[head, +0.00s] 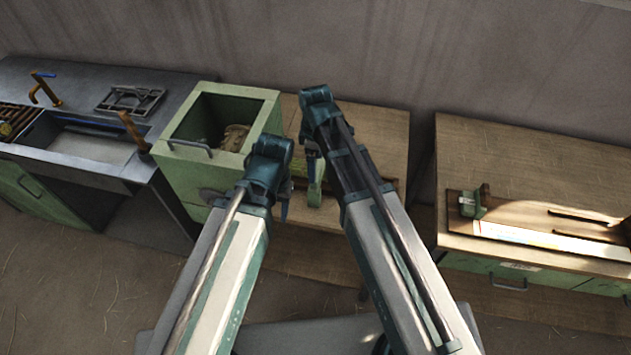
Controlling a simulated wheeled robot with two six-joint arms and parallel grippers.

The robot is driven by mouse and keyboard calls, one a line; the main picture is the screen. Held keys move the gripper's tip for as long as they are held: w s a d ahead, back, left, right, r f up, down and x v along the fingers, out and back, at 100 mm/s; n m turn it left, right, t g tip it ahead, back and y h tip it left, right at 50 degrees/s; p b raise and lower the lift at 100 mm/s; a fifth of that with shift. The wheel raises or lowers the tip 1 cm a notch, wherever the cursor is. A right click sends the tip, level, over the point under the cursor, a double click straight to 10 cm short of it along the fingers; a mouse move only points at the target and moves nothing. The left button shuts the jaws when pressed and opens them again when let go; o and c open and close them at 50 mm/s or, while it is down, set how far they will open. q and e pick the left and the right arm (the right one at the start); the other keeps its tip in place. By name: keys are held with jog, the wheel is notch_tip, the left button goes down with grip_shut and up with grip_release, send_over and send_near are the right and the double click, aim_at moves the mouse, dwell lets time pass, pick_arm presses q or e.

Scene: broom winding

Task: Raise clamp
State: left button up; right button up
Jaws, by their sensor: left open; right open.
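A small upright green part (315,188), possibly the clamp, stands at the front of the middle wooden table (385,135). My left gripper (284,208) points down just left of it and is open. My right gripper (310,150) is open just above or behind it. Whether either touches the green part I cannot tell. My arms hide much of that table and whatever is around the green part. Another green block (470,205), also clamp-like, sits at the left end of a board on the right table (515,150).
A green open-topped box cabinet (188,188) with straw-coloured material (235,137) inside stands left of my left gripper. Further left is a metal sink counter (75,75) with a tap (43,92). A gap separates the middle and right tables.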

aim_at(320, 163)
notch_tip(320, 163, down, 5)
jog(key=b, duration=0.4)
jog(key=shift+f, duration=0.2)
jog(key=shift+c, duration=0.3)
grip_shut()
jog(key=shift+r, duration=0.1)
